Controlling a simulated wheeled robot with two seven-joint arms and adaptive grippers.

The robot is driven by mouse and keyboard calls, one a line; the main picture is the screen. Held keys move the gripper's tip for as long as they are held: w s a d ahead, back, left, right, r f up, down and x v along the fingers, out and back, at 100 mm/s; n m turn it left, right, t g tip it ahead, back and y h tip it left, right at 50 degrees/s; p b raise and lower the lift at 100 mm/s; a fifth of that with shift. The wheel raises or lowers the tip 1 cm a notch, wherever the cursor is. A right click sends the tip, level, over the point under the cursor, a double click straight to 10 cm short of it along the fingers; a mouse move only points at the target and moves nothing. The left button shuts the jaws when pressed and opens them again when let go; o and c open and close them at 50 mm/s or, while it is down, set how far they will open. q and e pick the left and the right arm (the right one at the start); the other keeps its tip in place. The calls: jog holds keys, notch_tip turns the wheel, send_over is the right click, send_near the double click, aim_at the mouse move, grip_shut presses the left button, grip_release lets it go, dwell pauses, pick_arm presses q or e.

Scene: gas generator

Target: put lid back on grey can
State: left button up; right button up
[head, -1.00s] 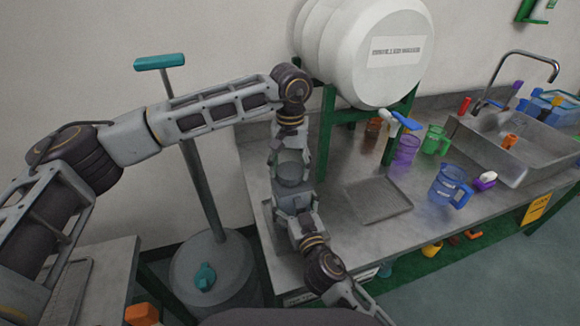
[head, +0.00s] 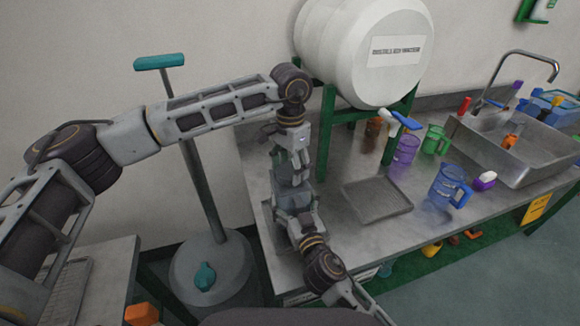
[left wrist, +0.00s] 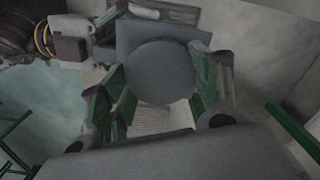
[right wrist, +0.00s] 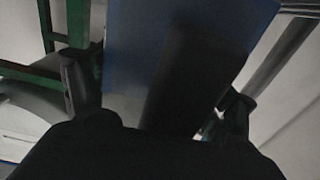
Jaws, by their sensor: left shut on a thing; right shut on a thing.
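My right gripper (head: 293,192) comes up from the front, just below the left one, and is shut on the grey can (head: 292,174). The can also shows as a large blue-grey surface in the right wrist view (right wrist: 135,60). The lid lies over the can, close to it; whether it is seated is hidden by the fingers.
A steel counter (head: 330,240) holds a shallow grey tray (head: 377,201), a blue jug (head: 447,187), a purple beaker (head: 405,150) and a green mug (head: 435,140). A large white barrel (head: 345,55) on a green stand is close behind. A grey pump (head: 215,268) stands left.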

pick_arm(q)
jog(key=o, duration=0.8)
jog(key=shift+c, duration=0.2)
jog(key=shift+r, duration=2.25)
